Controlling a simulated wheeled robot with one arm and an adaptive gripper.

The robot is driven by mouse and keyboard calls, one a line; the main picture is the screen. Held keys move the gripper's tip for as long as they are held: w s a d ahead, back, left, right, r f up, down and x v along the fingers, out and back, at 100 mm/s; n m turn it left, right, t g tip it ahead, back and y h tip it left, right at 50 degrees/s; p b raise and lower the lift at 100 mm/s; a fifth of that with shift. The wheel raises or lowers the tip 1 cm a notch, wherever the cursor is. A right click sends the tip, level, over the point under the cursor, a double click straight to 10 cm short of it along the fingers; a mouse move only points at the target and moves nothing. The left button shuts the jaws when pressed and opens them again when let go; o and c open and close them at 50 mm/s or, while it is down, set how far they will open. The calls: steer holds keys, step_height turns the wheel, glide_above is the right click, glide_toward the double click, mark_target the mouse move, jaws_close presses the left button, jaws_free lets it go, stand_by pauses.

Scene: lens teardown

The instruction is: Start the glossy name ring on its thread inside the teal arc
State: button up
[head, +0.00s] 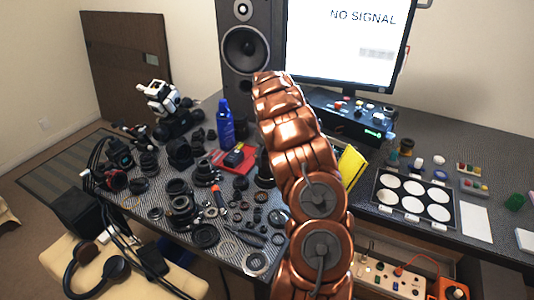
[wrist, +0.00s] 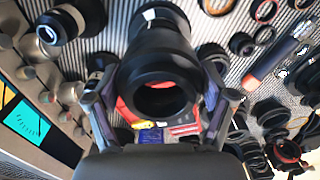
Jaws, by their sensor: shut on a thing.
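In the wrist view my gripper (wrist: 160,84) has its two fingers on either side of a black, hollow, cylinder-like piece (wrist: 152,62). Its wide rim and round opening face the camera, with reddish brown showing through the opening. I cannot tell whether this piece is the glossy name ring, or whether its rim is separate from the barrel behind. No lettering on it can be read. I cannot make out a teal arc on a thread. In the head view my copper-coloured arm hides the gripper and what it holds.
Lens parts and rings (head: 181,205) crowd the left of the grey table. A blue bottle (head: 225,122) stands by a red tray (head: 232,160). A panel with white discs (head: 412,196) lies at the right. A monitor (head: 345,45) and speaker (head: 246,50) stand behind.

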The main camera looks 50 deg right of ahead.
steer(key=shift+f+b, duration=0.85)
steer(key=shift+f, duration=1.3)
steer(key=shift+f+b, duration=0.3)
steer(key=shift+r+b, duration=0.2)
steer(key=shift+b, duration=0.25)
steer(key=shift+f, duration=0.35)
stand_by(1.2)
steer(key=o, duration=1)
step_height(320, 180, up, 12)
